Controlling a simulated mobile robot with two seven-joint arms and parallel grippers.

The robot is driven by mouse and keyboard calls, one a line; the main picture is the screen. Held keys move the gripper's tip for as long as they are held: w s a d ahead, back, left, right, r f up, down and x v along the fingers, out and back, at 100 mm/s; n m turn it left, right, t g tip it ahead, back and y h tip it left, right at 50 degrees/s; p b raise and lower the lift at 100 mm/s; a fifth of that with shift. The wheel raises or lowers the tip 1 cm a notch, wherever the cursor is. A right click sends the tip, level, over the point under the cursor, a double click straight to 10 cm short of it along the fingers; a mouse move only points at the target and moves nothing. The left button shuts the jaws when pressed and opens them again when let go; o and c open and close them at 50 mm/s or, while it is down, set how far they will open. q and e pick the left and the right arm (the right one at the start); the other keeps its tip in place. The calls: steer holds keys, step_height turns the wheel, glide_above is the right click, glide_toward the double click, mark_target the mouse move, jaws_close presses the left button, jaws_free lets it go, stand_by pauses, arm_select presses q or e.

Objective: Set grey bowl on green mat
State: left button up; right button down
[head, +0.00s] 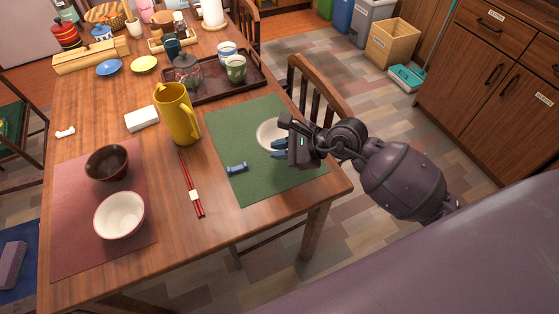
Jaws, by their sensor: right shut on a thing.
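The green mat (232,125) lies at the right front part of the wooden table. A pale grey bowl (268,134) is over the middle-right of the mat, its right side partly hidden by my gripper. My right gripper (279,148) comes in from the right and is shut on the bowl's near right rim. The bowl looks upright. I cannot tell whether its base touches the mat or is slightly above it. My left gripper is not in view.
A small blue chopstick rest (237,168) lies on the mat. A dark tray (208,92) with cups is behind. A wooden chair (318,92) is at the right edge.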

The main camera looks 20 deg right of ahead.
step_height(320, 180, down, 4)
steer(key=shift+f+b, duration=0.25)
steer(key=shift+b, duration=0.3)
steer(key=shift+f, duration=0.3)
steer(key=c, duration=1.2)
jaws_free()
steer(key=shift+o, duration=0.2)
steer(key=shift+s+d+r, duration=0.1)
steer(key=shift+d+r, duration=0.05)
steer(key=shift+r, duration=0.15)
steer(key=p+v, duration=0.1)
steer(key=v, duration=1)
steer(key=shift+s+d+r+p, duration=0.15)
steer(key=shift+r+p, duration=0.05)
steer(key=shift+p, duration=0.1)
